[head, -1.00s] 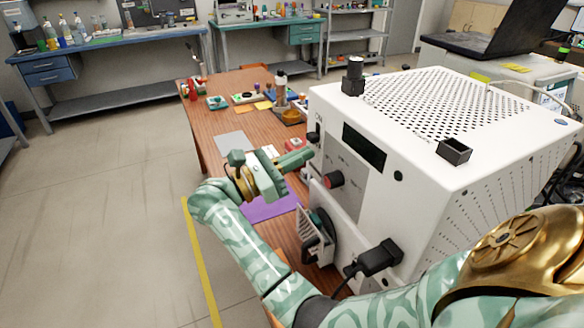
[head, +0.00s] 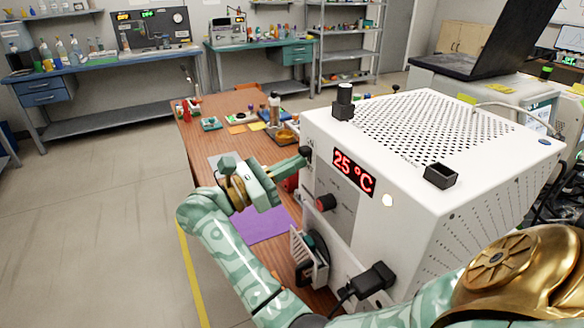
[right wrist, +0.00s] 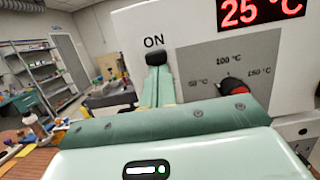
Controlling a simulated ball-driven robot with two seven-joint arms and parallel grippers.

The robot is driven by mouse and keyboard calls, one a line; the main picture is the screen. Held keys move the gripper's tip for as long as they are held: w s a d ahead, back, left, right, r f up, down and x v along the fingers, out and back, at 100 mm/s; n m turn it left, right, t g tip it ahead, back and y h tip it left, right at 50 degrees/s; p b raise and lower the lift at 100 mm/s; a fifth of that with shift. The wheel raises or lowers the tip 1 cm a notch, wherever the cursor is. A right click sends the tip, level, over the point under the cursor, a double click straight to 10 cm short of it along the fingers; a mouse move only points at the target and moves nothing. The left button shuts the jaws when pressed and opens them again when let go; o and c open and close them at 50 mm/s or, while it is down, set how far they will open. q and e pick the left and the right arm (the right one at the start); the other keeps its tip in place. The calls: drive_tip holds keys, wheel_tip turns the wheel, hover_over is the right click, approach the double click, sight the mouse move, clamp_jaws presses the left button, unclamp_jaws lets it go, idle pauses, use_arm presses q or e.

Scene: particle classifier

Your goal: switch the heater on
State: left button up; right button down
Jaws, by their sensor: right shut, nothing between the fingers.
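The heater (head: 400,210) is a large white box with a perforated top. Its display (head: 354,171) is lit and reads 25 °C in red; the display also shows in the right wrist view (right wrist: 262,10). A round light (head: 387,200) beside it glows. A black switch (right wrist: 155,58) under the word ON is at the tip of my right gripper (head: 300,162), which is shut and empty and appears to touch it. The red and black temperature knob (head: 326,202) is lower on the panel; its scale in the right wrist view reads 50, 100 and 150 °C. My left gripper is not in view.
The wooden table (head: 205,135) carries small bottles and a purple sheet (head: 258,225). A black plug (head: 370,280) sits at the heater's lower front. Open floor lies to the left.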

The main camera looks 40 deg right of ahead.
drive_tip(key=f+b, duration=0.2)
drive_tip(key=f, duration=0.1)
drive_tip(key=f+b, duration=0.1)
drive_tip(key=f, duration=0.1)
drive_tip(key=shift+w+a+b, duration=0.15)
drive_tip(key=shift+a+b, duration=0.2)
drive_tip(key=shift+b, duration=0.05)
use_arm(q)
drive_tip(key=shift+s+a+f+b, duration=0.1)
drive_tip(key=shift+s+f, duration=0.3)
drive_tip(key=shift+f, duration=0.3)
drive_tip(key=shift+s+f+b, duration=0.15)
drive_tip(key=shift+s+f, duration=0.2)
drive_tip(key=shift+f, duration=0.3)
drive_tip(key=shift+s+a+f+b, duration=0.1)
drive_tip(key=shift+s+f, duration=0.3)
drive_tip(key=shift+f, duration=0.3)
use_arm(e)
drive_tip(key=v, duration=0.9)
drive_tip(key=shift+r, duration=0.4)
drive_tip(key=shift+a, duration=0.1)
drive_tip(key=shift+a, duration=0.1)
